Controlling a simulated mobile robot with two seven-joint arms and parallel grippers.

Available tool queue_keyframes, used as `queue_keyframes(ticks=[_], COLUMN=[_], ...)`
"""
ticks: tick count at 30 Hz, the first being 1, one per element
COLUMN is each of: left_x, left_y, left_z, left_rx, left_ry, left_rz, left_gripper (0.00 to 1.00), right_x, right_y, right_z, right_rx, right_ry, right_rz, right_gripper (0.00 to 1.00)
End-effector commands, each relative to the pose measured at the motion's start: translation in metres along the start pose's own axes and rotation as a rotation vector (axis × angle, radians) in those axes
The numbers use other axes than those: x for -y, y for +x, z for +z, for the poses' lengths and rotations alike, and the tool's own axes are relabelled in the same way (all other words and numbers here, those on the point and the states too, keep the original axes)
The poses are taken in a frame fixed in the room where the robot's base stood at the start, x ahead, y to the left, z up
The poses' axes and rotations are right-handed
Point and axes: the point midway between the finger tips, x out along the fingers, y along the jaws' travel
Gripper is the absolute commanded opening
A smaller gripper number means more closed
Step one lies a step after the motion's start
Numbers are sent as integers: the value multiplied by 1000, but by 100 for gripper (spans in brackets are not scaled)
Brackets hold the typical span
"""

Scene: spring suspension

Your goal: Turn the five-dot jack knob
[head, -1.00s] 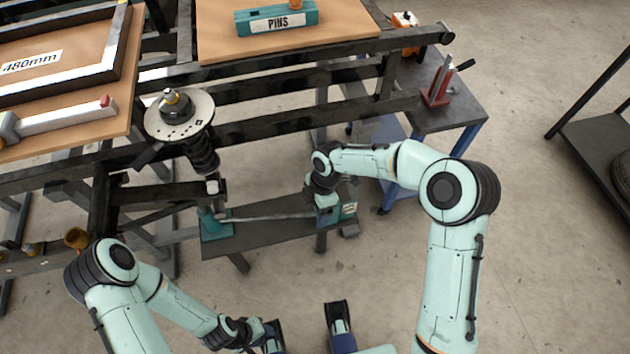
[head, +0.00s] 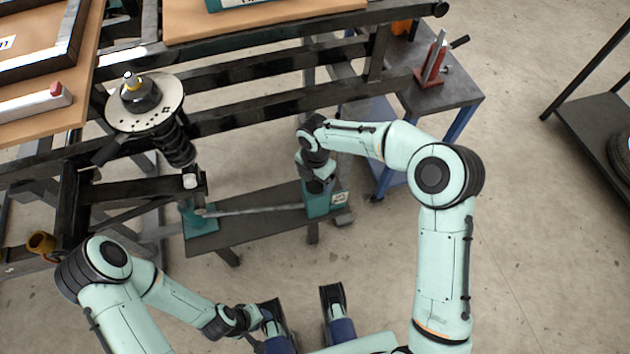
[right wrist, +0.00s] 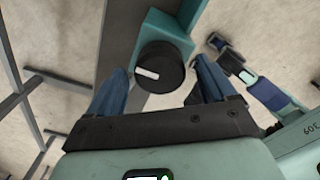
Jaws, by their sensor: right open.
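A teal jack block (head: 322,203) with a pale label sits at the right end of a low dark bench. In the right wrist view the block (right wrist: 183,22) carries a round black knob (right wrist: 160,68) with a white mark; any dots are too small to read. My right gripper (head: 318,186) is at the block, hiding the knob in the head view. In the right wrist view this gripper (right wrist: 163,82) is open, one blue finger on each side of the knob, with visible gaps.
A rod (head: 255,210) runs along the bench (head: 250,232) to a teal block (head: 198,220) at left. A spring unit with a white disc (head: 147,112) hangs on the dark frame. A red tool (head: 432,62) stands on a side table.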

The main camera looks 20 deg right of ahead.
Motion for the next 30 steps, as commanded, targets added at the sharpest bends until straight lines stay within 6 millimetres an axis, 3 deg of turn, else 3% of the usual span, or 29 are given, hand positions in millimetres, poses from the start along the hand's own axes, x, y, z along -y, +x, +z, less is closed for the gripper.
queue_keyframes(ticks=[4, 14, 19, 20, 30], left_x=[1, 2, 2, 2, 1], left_y=[3, 3, 3, 3, 3], left_z=[-5, -7, -7, -7, -6], left_rx=[-13, -18, -18, -18, -16], left_ry=[-1, -2, -2, -2, -2], left_rz=[-1, -1, -1, -1, -1], left_gripper=[43, 43, 43, 43, 43], right_x=[0, 0, 0, 0, 0], right_y=[14, 16, 16, 16, 16], right_z=[0, 0, 0, 0, 0], right_rx=[0, 0, 0, 0, 0], right_ry=[-1, 0, 0, 0, 39], right_rz=[-1, 0, 0, 0, -1], right_gripper=[84, 84, 32, 28, 29])
